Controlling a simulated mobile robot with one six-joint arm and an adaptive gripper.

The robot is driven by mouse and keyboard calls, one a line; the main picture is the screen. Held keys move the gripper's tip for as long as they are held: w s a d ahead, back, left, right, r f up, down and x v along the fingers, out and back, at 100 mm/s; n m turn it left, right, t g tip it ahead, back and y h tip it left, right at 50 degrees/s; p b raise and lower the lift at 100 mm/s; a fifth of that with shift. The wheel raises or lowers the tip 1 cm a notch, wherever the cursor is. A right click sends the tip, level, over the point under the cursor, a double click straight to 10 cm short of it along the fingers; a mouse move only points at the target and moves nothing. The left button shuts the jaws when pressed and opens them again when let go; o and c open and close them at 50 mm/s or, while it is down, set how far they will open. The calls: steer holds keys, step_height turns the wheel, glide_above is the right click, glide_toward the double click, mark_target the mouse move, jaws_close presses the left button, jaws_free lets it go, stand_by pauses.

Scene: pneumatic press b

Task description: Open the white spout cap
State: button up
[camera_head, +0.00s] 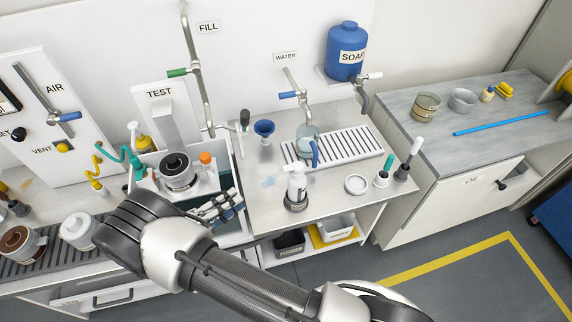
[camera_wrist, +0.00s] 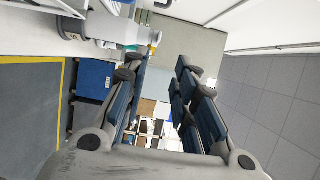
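The white dispenser bottle (camera_head: 296,188) has a white spout top (camera_head: 296,168) and a dark base. It stands upright on the counter, right of my gripper (camera_head: 221,209). What looks like the same bottle (camera_wrist: 112,30) lies sideways across the upper left of the wrist view, past one finger. I cannot tell for sure that its top is the spout cap named in the task. My gripper (camera_wrist: 160,75) is open, with a clear gap between its blue and black fingers and nothing held. It is in front of the test station, apart from the bottle.
The test station (camera_head: 152,95) with a metal vessel (camera_head: 177,170) stands behind my gripper. A white round lid (camera_head: 357,184), brushes and a drain grate (camera_head: 332,147) are to the right of the bottle. A white canister (camera_head: 77,232) stands at left. Counter between the bottle and lid is clear.

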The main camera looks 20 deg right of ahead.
mark_target(294, 167)
steer(key=x, duration=1.7)
steer(key=shift+b, duration=0.35)
steer(key=shift+s, duration=0.1)
steer(key=shift+c, duration=0.3)
jaws_close()
